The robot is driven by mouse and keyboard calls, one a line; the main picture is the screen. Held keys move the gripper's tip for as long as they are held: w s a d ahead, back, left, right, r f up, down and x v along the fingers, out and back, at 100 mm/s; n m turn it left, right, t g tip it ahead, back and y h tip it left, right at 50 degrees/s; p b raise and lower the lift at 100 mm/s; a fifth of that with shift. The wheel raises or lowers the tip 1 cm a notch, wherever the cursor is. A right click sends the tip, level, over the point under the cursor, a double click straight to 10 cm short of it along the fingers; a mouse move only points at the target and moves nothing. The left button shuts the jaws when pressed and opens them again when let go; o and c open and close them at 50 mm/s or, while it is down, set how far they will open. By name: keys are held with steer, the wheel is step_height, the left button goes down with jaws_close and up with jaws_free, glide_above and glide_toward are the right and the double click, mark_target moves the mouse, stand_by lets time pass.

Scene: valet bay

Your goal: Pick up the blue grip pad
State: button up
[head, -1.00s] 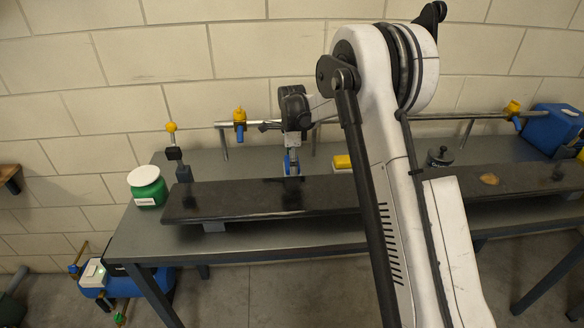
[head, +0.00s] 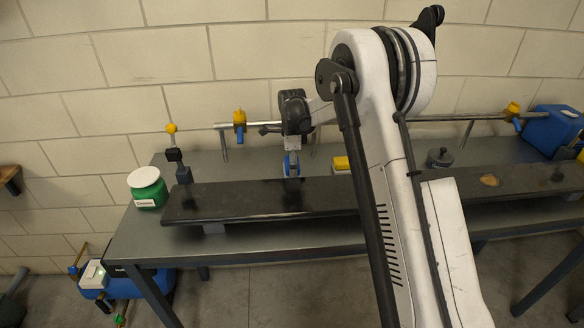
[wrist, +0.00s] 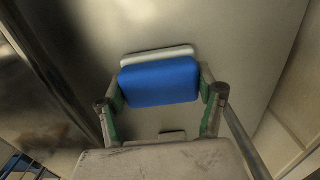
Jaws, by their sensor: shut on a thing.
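The blue grip pad (wrist: 160,82) is between the two fingers of my gripper (wrist: 161,88) in the wrist view, with a finger against each side. The gripper is shut on it. A pale, flat edge (wrist: 157,55) shows just beyond the pad. In the head view my gripper (head: 291,166) points down at the far side of the dark beam, over the grey bench (head: 250,241). The pad is small there and partly covered by the fingers. I cannot tell whether it touches the bench.
A long dark beam (head: 240,204) runs along the bench in front of the gripper. A rail with a yellow clamp (head: 239,118) is behind. A green jar (head: 147,188) stands left, a yellow block (head: 341,163) just right, and a grey round weight (head: 440,158) farther right.

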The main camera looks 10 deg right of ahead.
steer(key=shift+r, duration=0.65)
step_height(320, 180, up, 3)
steer(key=shift+s+a+f, duration=0.1)
steer(key=shift+a, duration=0.05)
steer(key=s+a+r+b, duration=0.1)
steer(key=s+a+r, duration=0.5)
steer(key=a, duration=0.3)
steer(key=shift+a+r, duration=0.35)
steer(key=shift+a, duration=0.05)
